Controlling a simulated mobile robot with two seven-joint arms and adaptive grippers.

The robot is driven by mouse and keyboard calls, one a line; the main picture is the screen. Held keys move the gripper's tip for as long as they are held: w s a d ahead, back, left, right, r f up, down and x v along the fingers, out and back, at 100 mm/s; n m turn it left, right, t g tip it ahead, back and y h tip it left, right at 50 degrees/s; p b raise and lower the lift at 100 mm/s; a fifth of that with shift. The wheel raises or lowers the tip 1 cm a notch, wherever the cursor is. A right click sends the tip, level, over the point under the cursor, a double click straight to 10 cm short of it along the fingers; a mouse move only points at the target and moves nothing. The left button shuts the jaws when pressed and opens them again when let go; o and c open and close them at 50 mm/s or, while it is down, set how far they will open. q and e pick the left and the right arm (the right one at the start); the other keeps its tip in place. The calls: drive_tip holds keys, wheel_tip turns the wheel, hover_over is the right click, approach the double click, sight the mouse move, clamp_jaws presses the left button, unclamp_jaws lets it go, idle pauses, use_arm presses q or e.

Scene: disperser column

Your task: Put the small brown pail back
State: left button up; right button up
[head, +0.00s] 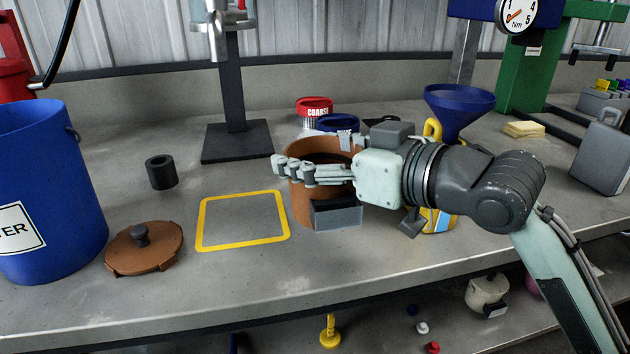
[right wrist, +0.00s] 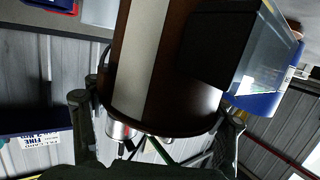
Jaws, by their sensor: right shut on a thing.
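The small brown pail (head: 302,203) is upright at the middle of the bench, just right of a yellow square outline (head: 243,247). I cannot tell whether its base touches the bench. My right gripper (head: 315,172) is shut on the pail, reaching in from the right and hiding part of its rim. In the right wrist view the pail (right wrist: 185,85) fills the space between the two fingers (right wrist: 155,128). A grey box-shaped part (head: 336,216) shows at the pail's front. A round brown lid (head: 143,250) with a dark knob lies left of the outline. My left gripper is not in view.
A large blue bucket (head: 50,180) stands at the left. A black cylinder (head: 161,172) and a dark stand base (head: 237,142) are behind the outline. A red-lidded can (head: 314,107), blue funnel (head: 458,105) and yellow container (head: 439,220) are near the arm. The outlined area is clear.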

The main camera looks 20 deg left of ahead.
drive_tip(key=shift+w+f, duration=0.15)
drive_tip(key=shift+f, duration=0.05)
wheel_tip(320, 180, down, 3)
drive_tip(key=shift+f, duration=0.4)
drive_tip(key=shift+f+b, duration=0.15)
drive_tip(key=shift+b, duration=0.15)
drive_tip(key=o, duration=1.4)
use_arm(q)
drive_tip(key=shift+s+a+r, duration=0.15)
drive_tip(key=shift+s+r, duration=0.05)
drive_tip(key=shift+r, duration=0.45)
use_arm(e)
drive_tip(key=shift+o, duration=0.2)
